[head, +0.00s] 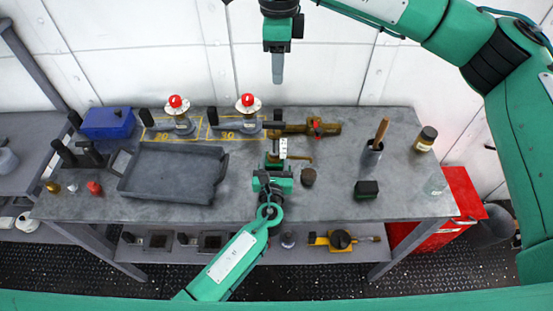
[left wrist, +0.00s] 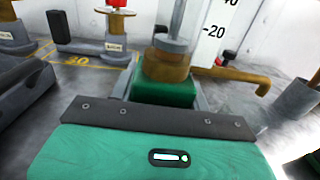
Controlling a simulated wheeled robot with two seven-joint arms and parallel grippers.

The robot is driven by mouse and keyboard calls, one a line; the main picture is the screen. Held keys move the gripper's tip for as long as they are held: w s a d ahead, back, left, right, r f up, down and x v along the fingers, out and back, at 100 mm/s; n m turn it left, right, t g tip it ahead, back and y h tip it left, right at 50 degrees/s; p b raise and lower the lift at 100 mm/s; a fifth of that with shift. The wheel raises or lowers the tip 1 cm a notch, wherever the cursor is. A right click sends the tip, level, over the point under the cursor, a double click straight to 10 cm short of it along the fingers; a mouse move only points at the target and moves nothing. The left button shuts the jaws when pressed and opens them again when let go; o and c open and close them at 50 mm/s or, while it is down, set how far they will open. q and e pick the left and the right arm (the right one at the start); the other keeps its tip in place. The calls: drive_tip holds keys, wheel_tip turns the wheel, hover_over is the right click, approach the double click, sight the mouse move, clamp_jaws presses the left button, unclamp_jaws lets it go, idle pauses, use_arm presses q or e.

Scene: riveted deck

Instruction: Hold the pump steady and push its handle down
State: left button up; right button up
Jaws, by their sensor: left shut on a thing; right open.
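The pump stands on the grey bench in the middle of the head view. Its brass body (left wrist: 165,66) and upright metal rod (left wrist: 178,18) show in the left wrist view, with a white scale plate (left wrist: 213,32) and a brass spout (left wrist: 245,84) beside them. The scale also shows in the head view (head: 283,148). A dark crossbar (head: 272,125) above it looks like the handle. My left gripper (head: 273,170) is shut on the pump body, one finger each side. My right gripper (head: 278,76) is open and points down, high above the pump, apart from the handle.
A grey tray (head: 173,172) lies left of the pump. Two red-topped spools (head: 248,104) stand behind on yellow markings. A brass fitting (head: 314,128) lies behind right. A pot with a wooden handle (head: 373,147), a jar (head: 426,138) and a dark block (head: 366,189) stand right.

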use_arm(q)
drive_tip(key=o, duration=1.5)
drive_tip(key=shift+o, duration=0.2)
